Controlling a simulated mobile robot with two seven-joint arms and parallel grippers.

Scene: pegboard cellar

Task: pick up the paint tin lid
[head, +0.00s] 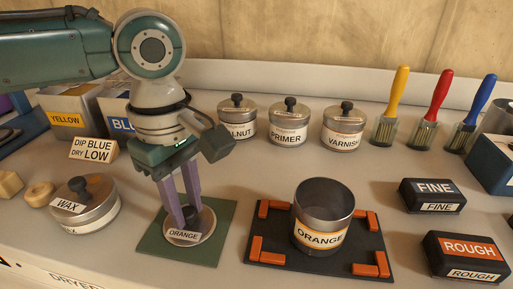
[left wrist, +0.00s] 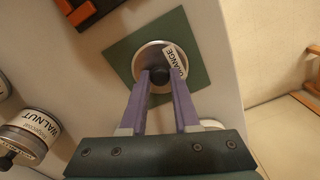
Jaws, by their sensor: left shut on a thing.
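The paint tin lid (head: 205,232) is a round grey disc with a dark knob and a white label reading ORANGE. It is at the green square mat (head: 222,210); I cannot tell whether it touches the mat. My left gripper (head: 185,212) comes down from above, its purple fingers shut on the lid's knob. The left wrist view also shows the lid (left wrist: 149,56) between the fingertips (left wrist: 160,82), over the mat (left wrist: 192,36). The open, lidless ORANGE tin (head: 322,208) stands upright on the dark tray with orange corners (head: 276,250), right of the mat. My right gripper is not in view.
A lidded WAX tin (head: 92,212) stands left of the mat. Lidded WALNUT (head: 237,118), PRIMER (head: 289,122) and VARNISH (head: 343,127) tins stand behind. Brushes (head: 428,125) and FINE (head: 432,195) and ROUGH (head: 467,257) blocks are at right.

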